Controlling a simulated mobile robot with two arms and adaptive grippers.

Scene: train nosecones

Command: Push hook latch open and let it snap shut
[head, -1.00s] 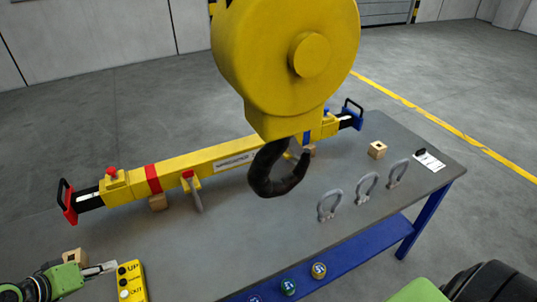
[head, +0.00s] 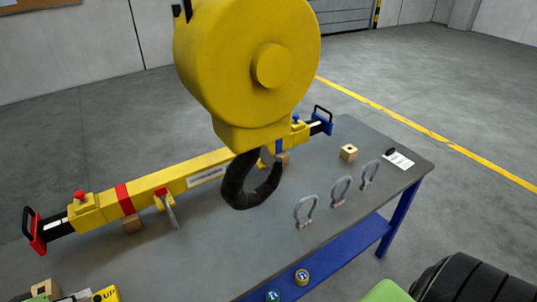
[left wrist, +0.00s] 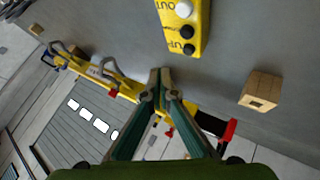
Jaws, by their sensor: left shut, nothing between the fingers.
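The black hook (head: 236,187) hangs under the big yellow hoist block (head: 240,80), above the grey table. A small grey piece shows at the hook's mouth, possibly its latch; I cannot tell whether it is open or shut. My left gripper (head: 80,296) is only partly in view at the bottom left edge, low beside the yellow pendant and well away from the hook. In the left wrist view the left gripper (left wrist: 160,76) has its fingertips together and empty. The hook does not show in the left wrist view. My right gripper is not in view.
A yellow lifting beam (head: 95,205) lies across the table, with a red end handle (head: 36,235) and a blue one (head: 321,122). The yellow pendant (left wrist: 186,24) lies near my left gripper. Shackles (head: 306,212) and a wooden block (head: 348,152) stand on the right part.

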